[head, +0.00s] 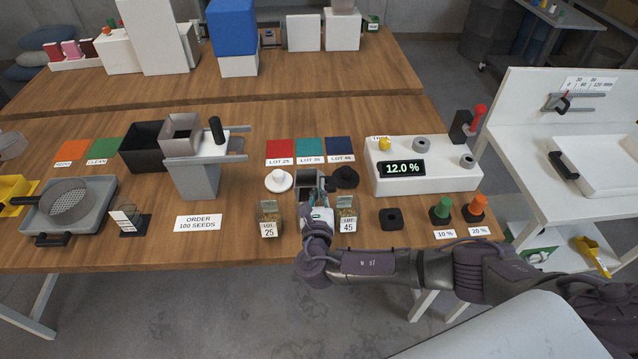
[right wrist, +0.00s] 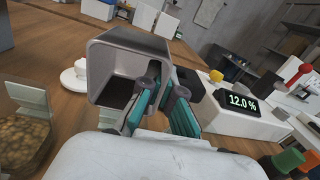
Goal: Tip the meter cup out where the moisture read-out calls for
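The grey square meter cup (head: 311,177) is in the middle of the table, in front of the blue-green lot cards. My right gripper (head: 316,198) is at its near side. In the right wrist view the fingers (right wrist: 164,100) are close together at the cup's right wall and appear shut on it. The cup (right wrist: 100,82) has its mouth towards the wrist camera and a dark inside; whether it holds seeds I cannot tell. The moisture read-out (head: 403,168) shows 12.0 % on a white unit (head: 440,180). My left gripper is not in view.
Glass seed jars LOT 25 (head: 268,220) and LOT 45 (head: 347,216) flank my right gripper. A white lid (head: 278,181) and a black one (head: 346,178) lie behind. A black socket block (head: 391,218) and green (head: 441,209) and orange (head: 475,208) pieces stand right. A grey hopper (head: 195,178) stands left.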

